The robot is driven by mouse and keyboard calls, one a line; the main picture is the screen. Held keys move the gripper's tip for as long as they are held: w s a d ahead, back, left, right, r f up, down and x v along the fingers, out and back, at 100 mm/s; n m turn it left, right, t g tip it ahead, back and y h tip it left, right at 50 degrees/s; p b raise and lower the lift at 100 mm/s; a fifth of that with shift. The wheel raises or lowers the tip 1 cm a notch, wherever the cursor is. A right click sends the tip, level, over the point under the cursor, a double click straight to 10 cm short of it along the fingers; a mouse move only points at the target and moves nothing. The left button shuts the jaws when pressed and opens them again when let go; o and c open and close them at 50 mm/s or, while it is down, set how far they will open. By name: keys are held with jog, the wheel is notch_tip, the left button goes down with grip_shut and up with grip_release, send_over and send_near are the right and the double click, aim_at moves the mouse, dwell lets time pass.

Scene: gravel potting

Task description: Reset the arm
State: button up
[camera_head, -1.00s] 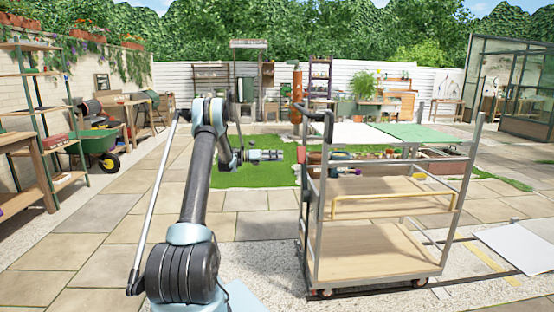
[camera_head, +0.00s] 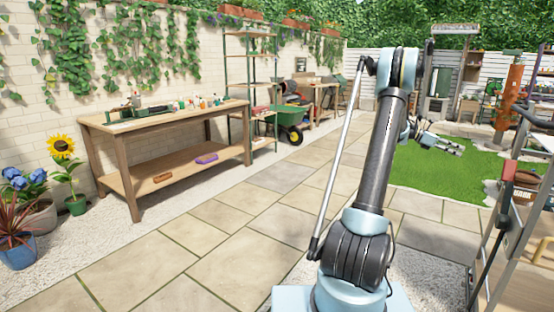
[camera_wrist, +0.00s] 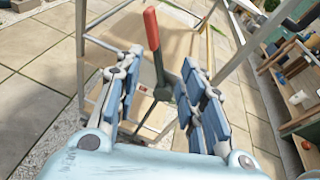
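My gripper (camera_head: 460,149) is out in front of me at the end of my raised, bent arm, above the lawn in the head view. In the wrist view my gripper (camera_wrist: 162,60) has its two blue-padded fingers spread apart. A red-tipped dark lever (camera_wrist: 151,28) shows in the gap between them, but the fingers do not close on it. I see nothing held. The metal-framed cart (camera_head: 524,225) is cut off at the right of the head view, beside my arm; its frame (camera_wrist: 82,30) also shows beyond the fingers.
A wooden workbench (camera_head: 168,117) with small bottles stands along the left wall. Potted flowers (camera_head: 62,147) are at far left. A green wheelbarrow (camera_head: 288,117) stands by a shelf rack (camera_head: 250,72). The stone paving (camera_head: 215,225) between bench and arm is clear.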

jog(key=s+a+r+m+t+y, duration=0.15)
jog(key=s+a, duration=0.25)
jog(key=a, duration=0.7)
jog(key=s+a+r+m+t+y, duration=0.1)
jog(key=s+a+m+t+y, duration=0.3)
jog(key=a, duration=0.7)
jog(key=s+a+r+m+t, duration=0.1)
jog(key=s+a, duration=0.4)
jog(key=a, duration=0.6)
jog(key=s+a+f+m+y, duration=0.2)
jog(key=s+a+f, duration=0.3)
jog(key=s+a, duration=0.2)
jog(key=s+a+f+m+t+y, duration=0.1)
jog(key=s+a+f+m+y, duration=0.2)
jog(key=s+a+f, duration=0.2)
jog(key=s+a+f+m+t+y, duration=0.1)
jog(key=s+a+f+m+y, duration=0.2)
jog(key=s+a+f, duration=0.3)
jog(key=s+a, duration=0.5)
jog(key=a, duration=0.4)
jog(key=shift+f+t, duration=0.1)
jog(key=shift+t, duration=0.15)
jog(key=shift+c, duration=0.4)
jog(key=shift+d, duration=0.2)
